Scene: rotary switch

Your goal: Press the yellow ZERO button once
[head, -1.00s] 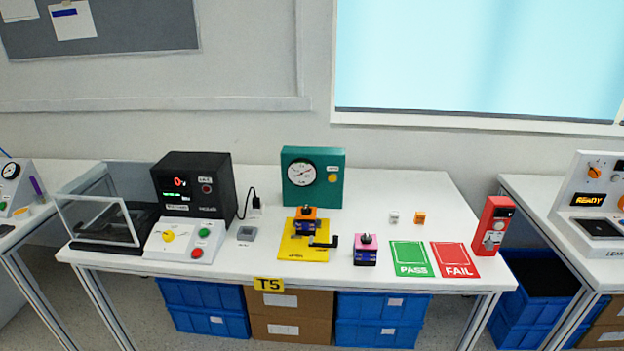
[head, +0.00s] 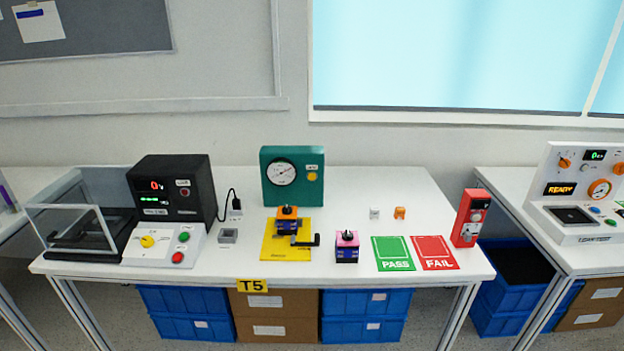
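A teal box (head: 268,200) with a round dial gauge (head: 281,173) stands at the back of the middle table. A yellow button (head: 312,177) sits on its front, right of the dial, under a small label too small to read. Neither of my grippers is in the head view, and nothing covers the button.
In front of the box are a yellow plate (head: 270,252) with an orange-topped switch (head: 287,214) and crank, and a pink-topped switch (head: 347,239). A black meter (head: 170,177) and white control panel stand left. Green PASS and red FAIL mats (head: 434,252) lie right.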

